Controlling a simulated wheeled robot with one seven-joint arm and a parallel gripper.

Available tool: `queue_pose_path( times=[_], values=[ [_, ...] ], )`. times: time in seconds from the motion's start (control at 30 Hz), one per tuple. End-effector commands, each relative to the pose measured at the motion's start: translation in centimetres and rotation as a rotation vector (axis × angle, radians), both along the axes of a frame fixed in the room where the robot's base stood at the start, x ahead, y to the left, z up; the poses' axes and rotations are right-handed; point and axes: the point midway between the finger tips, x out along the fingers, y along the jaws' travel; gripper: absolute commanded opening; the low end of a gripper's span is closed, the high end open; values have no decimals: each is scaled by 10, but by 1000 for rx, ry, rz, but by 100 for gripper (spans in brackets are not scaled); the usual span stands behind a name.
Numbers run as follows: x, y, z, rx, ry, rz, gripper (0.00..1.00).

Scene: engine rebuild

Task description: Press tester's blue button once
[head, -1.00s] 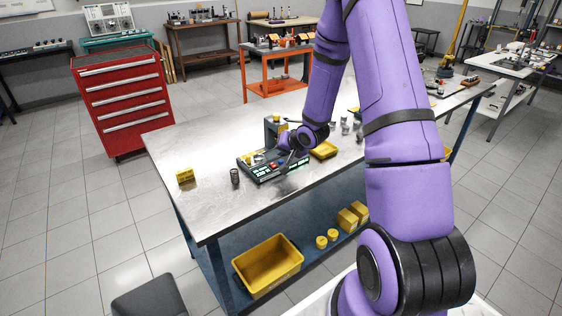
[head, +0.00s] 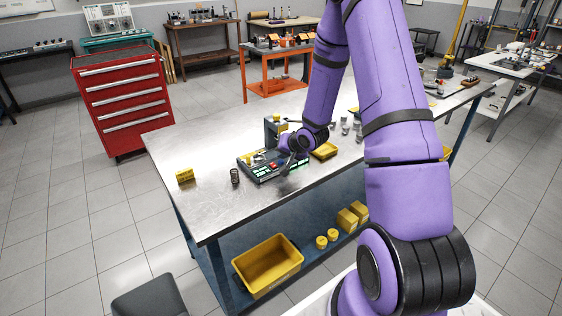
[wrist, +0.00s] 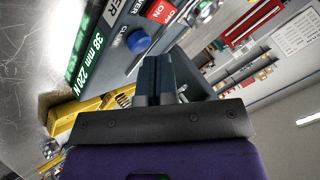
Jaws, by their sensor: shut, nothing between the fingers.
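The tester (head: 250,172) is a dark box with lit displays on the metal workbench, and my arm reaches down over it. In the wrist view its panel shows a round blue button (wrist: 138,41) beside a red ON/OFF switch (wrist: 160,10) and a lit display (wrist: 85,55) reading 38 mm and 220 N. My gripper (wrist: 156,62) is shut and empty. Its fingertips appear just beside the blue button in the picture; I cannot tell whether they touch it. In the head view my gripper (head: 286,163) is small and dark above the tester's right part.
A dark coil spring (head: 235,176) stands left of the tester, and a yellow block (head: 184,175) lies farther left. A yellow tray (head: 324,151) sits right of the tester. The workbench (head: 210,215) is bare at its front left.

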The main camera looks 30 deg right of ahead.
Motion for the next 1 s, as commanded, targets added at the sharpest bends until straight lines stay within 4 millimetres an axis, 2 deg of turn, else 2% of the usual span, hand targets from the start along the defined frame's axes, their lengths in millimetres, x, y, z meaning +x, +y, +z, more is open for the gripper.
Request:
queue_pose_path(
  times=[1.0],
  values=[
    [0, 0, -8, 1, 1, 0, 0]
  ],
)
